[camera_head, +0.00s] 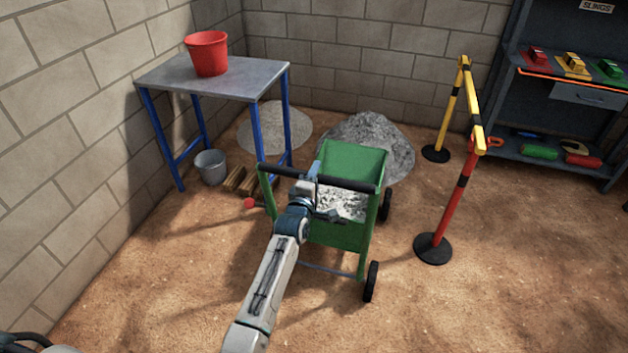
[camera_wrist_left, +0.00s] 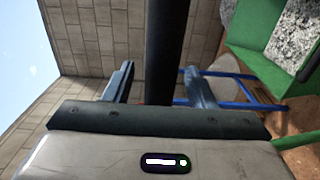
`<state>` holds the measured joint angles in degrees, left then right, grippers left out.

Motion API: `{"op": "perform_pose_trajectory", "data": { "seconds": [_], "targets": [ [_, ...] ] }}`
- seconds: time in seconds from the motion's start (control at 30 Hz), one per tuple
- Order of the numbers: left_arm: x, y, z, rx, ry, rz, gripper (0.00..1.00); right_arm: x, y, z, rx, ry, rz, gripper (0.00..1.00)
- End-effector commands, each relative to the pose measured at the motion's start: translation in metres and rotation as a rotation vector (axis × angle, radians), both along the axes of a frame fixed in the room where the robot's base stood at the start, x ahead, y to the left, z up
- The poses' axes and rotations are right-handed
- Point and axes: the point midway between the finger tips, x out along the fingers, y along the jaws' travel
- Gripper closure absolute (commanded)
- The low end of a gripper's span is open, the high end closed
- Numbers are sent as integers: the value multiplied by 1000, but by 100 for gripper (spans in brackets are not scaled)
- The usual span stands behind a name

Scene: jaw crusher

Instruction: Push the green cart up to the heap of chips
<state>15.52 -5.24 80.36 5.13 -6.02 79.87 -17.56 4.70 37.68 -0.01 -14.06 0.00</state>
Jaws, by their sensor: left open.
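The green cart (camera_head: 337,235) stands on the dirt floor, with grey chips (camera_head: 345,203) in its tray and a black handle bar (camera_head: 345,185) across its near side. The grey heap of chips (camera_head: 392,143) lies just behind the cart, against the back wall; the cart hides part of it. I cannot tell whether they touch. My left gripper (camera_head: 313,178) is at the handle bar. In the left wrist view, the bar (camera_wrist_left: 164,45) runs between its two open fingers (camera_wrist_left: 158,84). My right gripper is not in view.
A blue-legged table (camera_head: 225,82) with a red bucket (camera_head: 207,53) stands left, a grey bucket (camera_head: 210,165) and wood blocks (camera_head: 235,179) below. A flat pale pile (camera_head: 290,122) lies behind. A barrier post (camera_head: 452,210) and shelf (camera_head: 560,155) stand right. The front floor is clear.

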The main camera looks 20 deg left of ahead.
Motion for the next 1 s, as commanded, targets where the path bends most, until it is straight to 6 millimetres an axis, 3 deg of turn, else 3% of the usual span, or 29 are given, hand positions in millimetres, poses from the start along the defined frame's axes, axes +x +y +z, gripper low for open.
{"op": "perform_pose_trajectory", "data": {
  "seconds": [0.13,0.4,1.0],
  "targets": [
    [0,0,0,0,0,0,51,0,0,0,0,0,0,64],
    [0,0,0,0,-1,0,100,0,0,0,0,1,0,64],
    [0,0,1,0,-2,0,100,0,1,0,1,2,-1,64]
  ]
}}
